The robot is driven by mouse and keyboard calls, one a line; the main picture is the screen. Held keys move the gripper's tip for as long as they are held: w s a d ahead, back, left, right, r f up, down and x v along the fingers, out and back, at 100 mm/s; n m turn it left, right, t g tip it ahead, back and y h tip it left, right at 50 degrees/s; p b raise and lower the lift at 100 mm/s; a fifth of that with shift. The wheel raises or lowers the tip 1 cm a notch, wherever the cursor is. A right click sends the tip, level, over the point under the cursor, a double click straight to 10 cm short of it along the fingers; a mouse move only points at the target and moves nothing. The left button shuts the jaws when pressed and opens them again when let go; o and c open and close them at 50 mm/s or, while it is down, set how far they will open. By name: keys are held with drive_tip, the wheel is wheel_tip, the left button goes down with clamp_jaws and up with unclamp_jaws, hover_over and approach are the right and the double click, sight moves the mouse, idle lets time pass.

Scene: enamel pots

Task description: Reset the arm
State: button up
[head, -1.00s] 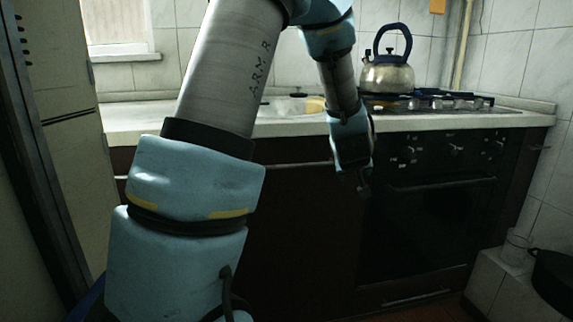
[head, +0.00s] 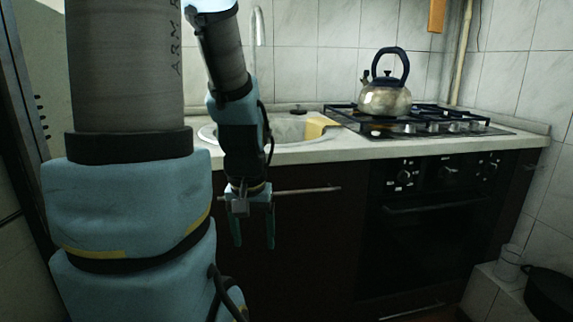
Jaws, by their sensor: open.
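My gripper (head: 254,242) hangs in front of the dark cabinet (head: 318,228) below the sink. Its two fingers point down and are apart, with nothing visible between them. In the picture it overlaps the left part of the cabinet's horizontal handle (head: 312,190); I cannot tell whether they touch. My arm covers the left part of the view and hides some of the sink and counter.
A kettle (head: 385,99) with a blue handle stands on the gas hob (head: 424,117), above a black oven (head: 430,235). The sink (head: 287,130) has a yellow sponge (head: 316,127) at its right side. A dark pot (head: 549,292) sits on a low ledge at right.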

wheel_tip(320, 180, up, 19)
drive_tip(key=p, duration=1.7)
drive_tip(key=shift+r, duration=0.1)
